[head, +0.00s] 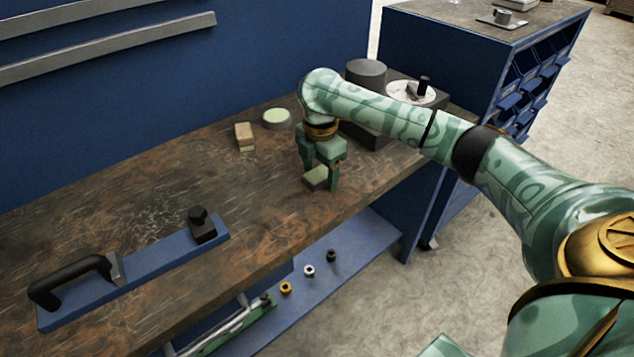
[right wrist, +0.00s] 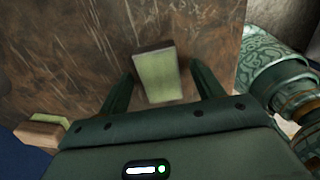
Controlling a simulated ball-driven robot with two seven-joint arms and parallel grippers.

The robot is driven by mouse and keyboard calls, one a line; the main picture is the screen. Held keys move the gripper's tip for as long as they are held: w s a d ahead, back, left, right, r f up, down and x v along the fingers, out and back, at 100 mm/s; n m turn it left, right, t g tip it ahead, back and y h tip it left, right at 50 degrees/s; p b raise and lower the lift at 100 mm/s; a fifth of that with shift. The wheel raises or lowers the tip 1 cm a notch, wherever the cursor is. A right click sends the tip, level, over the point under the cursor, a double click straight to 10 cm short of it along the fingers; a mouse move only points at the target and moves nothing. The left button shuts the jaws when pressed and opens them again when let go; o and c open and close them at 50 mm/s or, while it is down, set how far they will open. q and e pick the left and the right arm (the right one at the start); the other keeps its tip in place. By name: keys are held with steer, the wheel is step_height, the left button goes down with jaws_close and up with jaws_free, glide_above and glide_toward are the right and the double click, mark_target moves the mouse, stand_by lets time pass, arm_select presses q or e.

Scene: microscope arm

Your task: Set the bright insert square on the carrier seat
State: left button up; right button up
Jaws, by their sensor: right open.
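A pale green-topped block (head: 316,177) lies on the brown worktop, near its front edge. It also shows in the right wrist view (right wrist: 158,75), a little tilted in the picture. My right gripper (head: 320,180) is open and points down, with one finger on each side of this block. In the right wrist view, gaps show between the block and both fingers. A second block, tan on top with a green lower part (head: 245,136), stands further back to the left. I cannot tell for sure which block is the bright insert or which thing is the carrier seat. My left gripper is out of view.
A round pale green disc (head: 277,118) lies behind the gripper. A dark device with a black cylinder (head: 366,73) and white dial (head: 411,93) stands to the right. A blue board (head: 140,280) with a black handle lies front left. The worktop's middle left is clear.

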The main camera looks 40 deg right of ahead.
steer(key=shift+r, duration=0.15)
jaws_close()
